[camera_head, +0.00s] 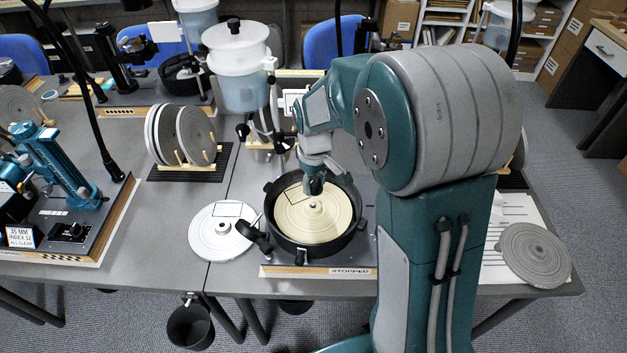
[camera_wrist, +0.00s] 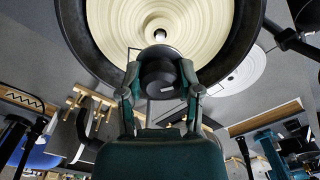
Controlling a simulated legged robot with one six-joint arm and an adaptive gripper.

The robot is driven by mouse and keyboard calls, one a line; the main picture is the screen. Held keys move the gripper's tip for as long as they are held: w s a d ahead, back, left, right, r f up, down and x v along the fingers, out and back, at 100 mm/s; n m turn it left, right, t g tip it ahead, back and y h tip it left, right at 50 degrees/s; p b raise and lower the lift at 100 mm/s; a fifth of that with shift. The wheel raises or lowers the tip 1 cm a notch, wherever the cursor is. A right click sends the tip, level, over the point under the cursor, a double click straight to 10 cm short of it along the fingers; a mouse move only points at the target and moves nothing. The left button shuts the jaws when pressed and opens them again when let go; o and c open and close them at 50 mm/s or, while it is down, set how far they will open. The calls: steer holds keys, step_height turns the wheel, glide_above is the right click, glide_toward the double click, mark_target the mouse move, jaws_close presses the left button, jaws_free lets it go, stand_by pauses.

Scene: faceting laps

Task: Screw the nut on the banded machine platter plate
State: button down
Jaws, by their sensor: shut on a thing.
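The cream platter plate (camera_head: 295,222) lies in a round black bowl (camera_head: 272,236) on the machine with a "STOPPED" label. A small spindle end stands at its centre; it also shows in the wrist view (camera_wrist: 160,33). The plate (camera_wrist: 205,22) fills the top of the wrist view. My gripper (camera_head: 314,187) is above the plate, slightly behind the spindle. In the wrist view my gripper (camera_wrist: 160,80) is shut on a dark cylindrical thing, which looks like the nut (camera_wrist: 160,72). It appears apart from the spindle, but its height above the plate is hard to judge.
A white disc (camera_head: 208,240) lies left of the bowl and a grey disc (camera_head: 535,255) far right. A rack of upright discs (camera_head: 180,135), a bluish water tank (camera_head: 241,80) and a teal machine (camera_head: 55,175) stand behind and left.

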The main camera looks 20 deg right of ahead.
mark_target(314, 207)
steer(key=shift+f, duration=2.3)
steer(key=shift+f, duration=0.75)
stand_by(1.0)
steer(key=m, duration=0.4)
steer(key=shift+m, duration=0.3)
steer(key=shift+m, duration=0.3)
steer(key=m, duration=0.4)
steer(key=shift+a, duration=0.1)
